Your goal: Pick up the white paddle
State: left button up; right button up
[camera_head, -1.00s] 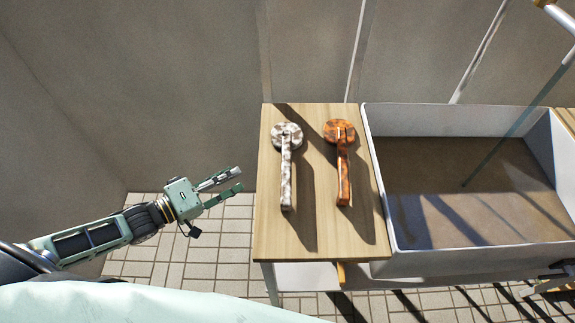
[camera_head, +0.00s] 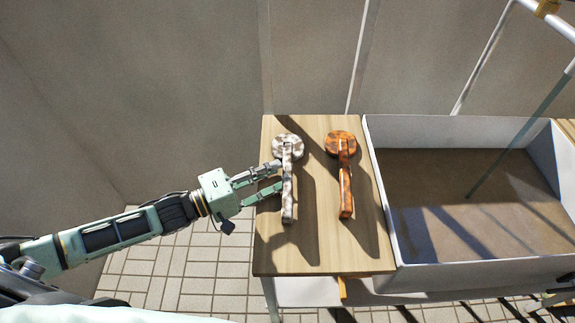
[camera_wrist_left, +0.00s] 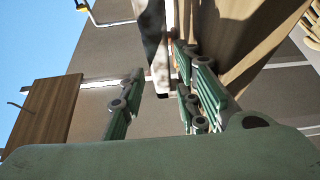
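The white paddle (camera_head: 287,195), mottled with brown-grey, lies on the wooden table with its round head at the back and its handle toward me. My left gripper (camera_head: 280,178) is open beside the handle, its fingers reaching over the table's left edge. In the left wrist view, the paddle's mottled handle (camera_wrist_left: 153,42) shows ahead, between the lines of the two spread fingers (camera_wrist_left: 160,100); I cannot tell whether they touch it. A part at the lower right edge may be my right gripper (camera_head: 545,302), too small and cut off to read.
An orange-brown paddle (camera_head: 345,185) lies parallel, to the right of the white one on the wooden table (camera_head: 325,255). A large white-walled bin (camera_head: 470,272) with a brown inside adjoins the table's right side. A wall stands behind. Tiled floor is free at the left.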

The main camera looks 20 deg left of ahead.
aim_at(288, 171)
pick_arm(q)
jog(key=x, duration=0.3)
jog(key=shift+w+d, duration=0.1)
jog(key=shift+c, duration=0.3)
grip_shut()
